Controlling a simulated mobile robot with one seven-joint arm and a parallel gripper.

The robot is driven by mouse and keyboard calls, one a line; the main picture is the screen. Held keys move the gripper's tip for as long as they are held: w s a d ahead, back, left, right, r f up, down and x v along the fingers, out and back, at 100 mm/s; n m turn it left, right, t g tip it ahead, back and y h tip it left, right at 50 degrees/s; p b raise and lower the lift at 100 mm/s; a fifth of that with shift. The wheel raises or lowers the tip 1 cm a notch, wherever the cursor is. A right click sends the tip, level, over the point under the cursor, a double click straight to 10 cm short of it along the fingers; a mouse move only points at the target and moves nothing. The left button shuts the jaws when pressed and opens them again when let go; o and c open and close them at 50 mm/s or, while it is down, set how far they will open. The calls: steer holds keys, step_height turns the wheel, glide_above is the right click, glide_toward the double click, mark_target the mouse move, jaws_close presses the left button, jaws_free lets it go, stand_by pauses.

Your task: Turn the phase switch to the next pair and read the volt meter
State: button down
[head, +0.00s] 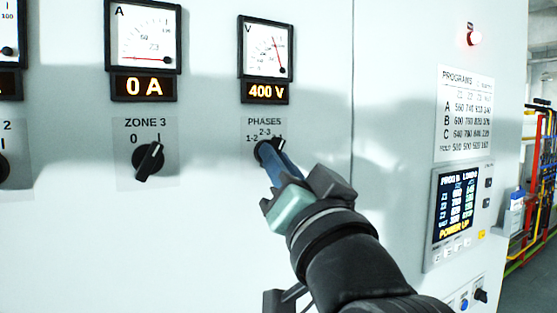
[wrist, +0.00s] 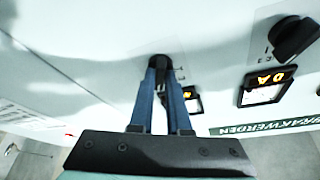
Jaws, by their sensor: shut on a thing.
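The phase switch (head: 280,142) is a black knob under the PHASES label, with pair marks 1-2, 2-3 and a partly covered third. My gripper (head: 264,153) is shut on it with blue fingers, which hide most of the knob. A black tip shows at upper right by the third mark; its exact setting is hard to tell. In the wrist view both fingertips close around the dark knob (wrist: 160,61).
Left are the ZONE 3 switch (head: 149,161) and an ammeter (head: 143,37) reading 0 A. Right are a programs sheet (head: 464,113), a lit control screen (head: 457,208) showing POWER UP, and a red lamp (head: 473,38). The panel below the switches is bare.

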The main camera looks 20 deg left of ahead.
steer(key=shift+m+t+h+p, duration=0.15)
steer(key=shift+m+h+p, duration=0.55)
steer(key=shift+m, duration=0.55)
steer(key=shift+m+t+h+p, duration=0.15)
steer(key=shift+m+h+p, duration=0.5)
steer(key=shift+m, duration=0.6)
steer(key=c, duration=0.9)
jaws_free()
steer(key=b+v, duration=0.6)
steer(key=v, duration=0.7)
steer(key=shift+f, duration=0.1)
